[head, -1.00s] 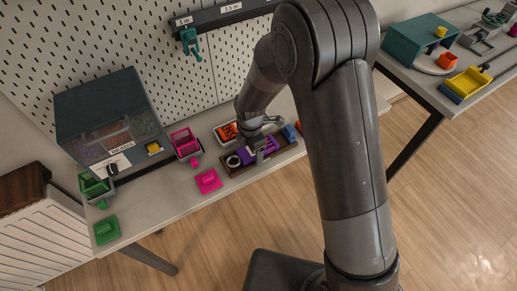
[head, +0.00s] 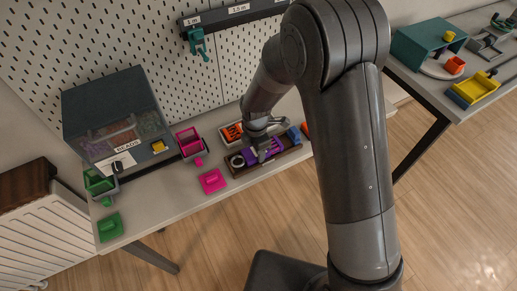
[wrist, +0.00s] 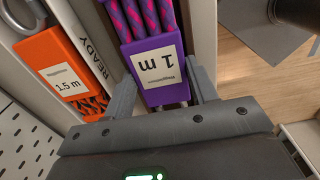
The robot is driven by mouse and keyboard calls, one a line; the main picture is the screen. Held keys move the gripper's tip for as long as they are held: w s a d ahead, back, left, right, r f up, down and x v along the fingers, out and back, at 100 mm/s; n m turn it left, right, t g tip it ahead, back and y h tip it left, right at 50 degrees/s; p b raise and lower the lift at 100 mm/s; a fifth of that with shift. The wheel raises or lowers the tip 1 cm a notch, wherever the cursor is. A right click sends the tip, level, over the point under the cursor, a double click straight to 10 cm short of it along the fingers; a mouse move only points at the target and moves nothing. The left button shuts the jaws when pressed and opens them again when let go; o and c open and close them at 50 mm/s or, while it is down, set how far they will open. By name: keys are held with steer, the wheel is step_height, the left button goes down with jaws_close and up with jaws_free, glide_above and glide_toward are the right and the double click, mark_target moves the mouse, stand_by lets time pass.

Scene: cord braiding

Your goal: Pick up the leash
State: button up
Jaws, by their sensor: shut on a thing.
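The leash is a purple and pink braided cord with a purple block labelled "1 m" (wrist: 155,65) in the wrist view. In the head view the purple leash (head: 271,148) is at the dark wooden tray (head: 238,172) on the bench. My gripper (wrist: 164,92) has one finger on each side of the purple block and is shut on it. In the head view my gripper (head: 262,154) points down at the tray and partly hides the leash. I cannot tell whether the leash is clear of the tray.
An orange bundle labelled "1.5 m" (wrist: 66,70) lies beside it in a white tray marked "READY" (wrist: 98,62). A blue item (head: 293,134) and a white ring (head: 237,161) are in the wooden tray. A pink piece (head: 213,181) and bead cabinet (head: 110,110) stand left.

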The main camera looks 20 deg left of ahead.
steer(key=r, duration=0.4)
steer(key=shift+w+d+r, duration=0.1)
steer(key=shift+d+r, duration=0.15)
steer(key=shift+d, duration=0.1)
steer(key=d+r, duration=0.6)
steer(key=d, duration=0.5)
steer(key=w+d+f+m, duration=0.3)
steer(key=d+f+m, duration=0.1)
steer(key=d+m, duration=0.4)
steer(key=w+d+f+m, duration=0.3)
steer(key=d+m, duration=0.5)
steer(key=m, duration=0.1)
steer(key=w+d+f+m, duration=0.3)
steer(key=d+f+m, duration=0.1)
steer(key=d+m, duration=0.4)
steer(key=a, duration=0.1)
steer(key=a+m, duration=0.1)
steer(key=a, duration=0.1)
steer(key=a+m, duration=0.1)
steer(key=shift+w+a+f, duration=0.1)
steer(key=shift+a+f, duration=0.05)
steer(key=shift+f, duration=0.1)
